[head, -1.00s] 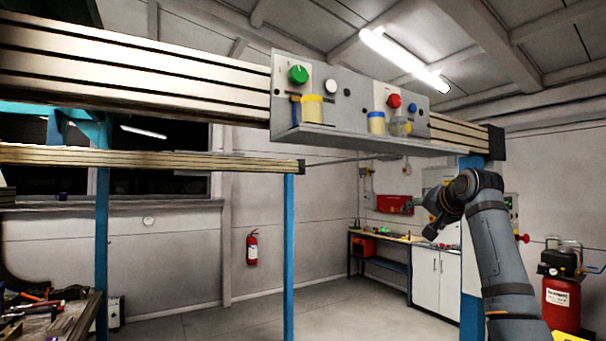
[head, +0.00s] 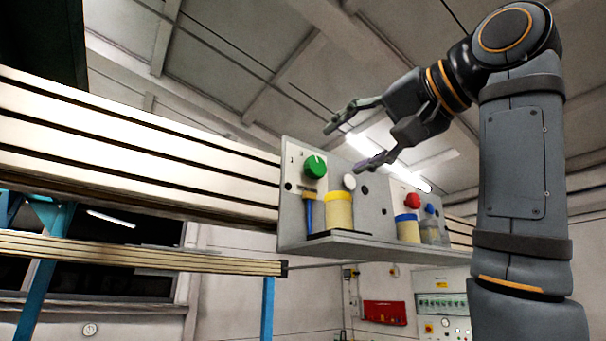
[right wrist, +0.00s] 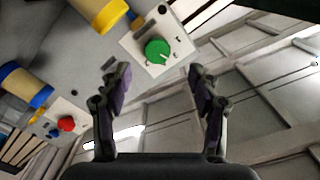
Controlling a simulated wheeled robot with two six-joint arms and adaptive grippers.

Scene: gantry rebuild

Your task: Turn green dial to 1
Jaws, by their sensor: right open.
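The green dial (head: 315,166) is a round knob on a white plate at the left end of the grey panel, with a light pointer mark near its top edge. Small marks stand on the plate around it, too small to read surely. In the right wrist view the green dial (right wrist: 157,52) lies ahead of the fingers, roughly between their lines and apart from them. My right gripper (head: 343,145) is open and empty, above and to the right of the dial in the head view. It also shows in the right wrist view (right wrist: 157,80). My left gripper is not in view.
A white button (head: 349,182) and a red knob (head: 412,200) are right of the dial. A metal beam (head: 140,160) runs left.

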